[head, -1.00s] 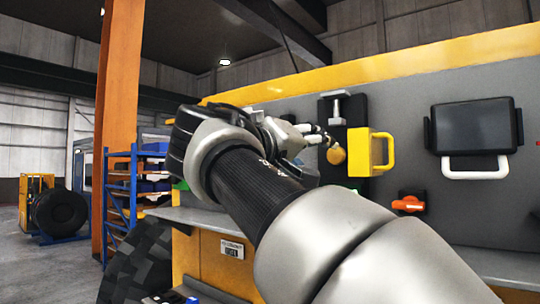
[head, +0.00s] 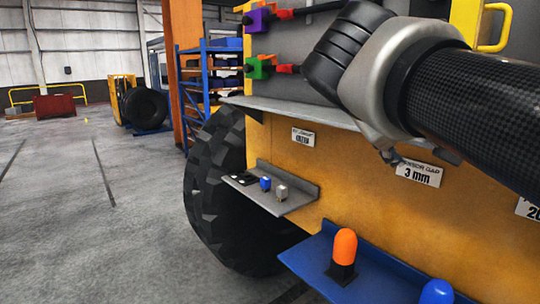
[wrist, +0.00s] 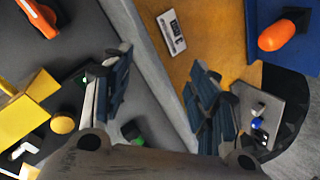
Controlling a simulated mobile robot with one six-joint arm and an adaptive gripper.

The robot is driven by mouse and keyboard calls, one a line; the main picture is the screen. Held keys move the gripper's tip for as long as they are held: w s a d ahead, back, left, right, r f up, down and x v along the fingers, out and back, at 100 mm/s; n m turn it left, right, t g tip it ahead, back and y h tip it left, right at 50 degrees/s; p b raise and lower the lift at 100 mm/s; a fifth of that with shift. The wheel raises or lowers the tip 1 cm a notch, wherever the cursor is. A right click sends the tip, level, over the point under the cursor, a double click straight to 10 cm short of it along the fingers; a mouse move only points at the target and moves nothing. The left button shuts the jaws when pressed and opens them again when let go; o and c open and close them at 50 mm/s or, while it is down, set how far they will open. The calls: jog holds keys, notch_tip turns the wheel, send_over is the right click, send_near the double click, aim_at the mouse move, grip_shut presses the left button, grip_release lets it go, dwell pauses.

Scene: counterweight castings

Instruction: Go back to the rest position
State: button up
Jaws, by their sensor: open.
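My gripper (wrist: 160,68) is open and empty in the wrist view, its two blue-grey fingers wide apart. It points at the machine front, with a grey shelf edge and the yellow-orange panel (wrist: 203,45) between and beyond the fingers. In the head view my arm reaches in from the right, in front of the panel (head: 330,190), and its links hide the fingers.
A blue shelf (head: 375,278) holds an orange-capped piece (head: 343,250) and a blue-capped piece (head: 437,292). A small grey shelf (head: 300,196) carries small blocks. A yellow handle (head: 494,28) juts out at upper right. A big tyre (head: 205,185) stands left; open floor (head: 90,200) lies beyond.

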jog(key=s+a+f+g+y, duration=0.1)
jog(key=s+a+f+y, duration=0.2)
jog(key=s+f, duration=0.4)
jog(key=s+a+f+g+y, duration=0.2)
jog(key=s+f, duration=0.5)
jog(key=f, duration=0.7)
jog(key=s+a+f+m+g+y, duration=0.1)
jog(key=s+a+f+y, duration=0.2)
jog(key=s+f, duration=0.4)
notch_tip(320, 180, down, 4)
jog(key=shift+s+a+g+y, duration=0.3)
jog(key=shift+a+y, duration=0.1)
jog(key=shift+a, duration=0.15)
jog(key=shift+c, duration=0.5)
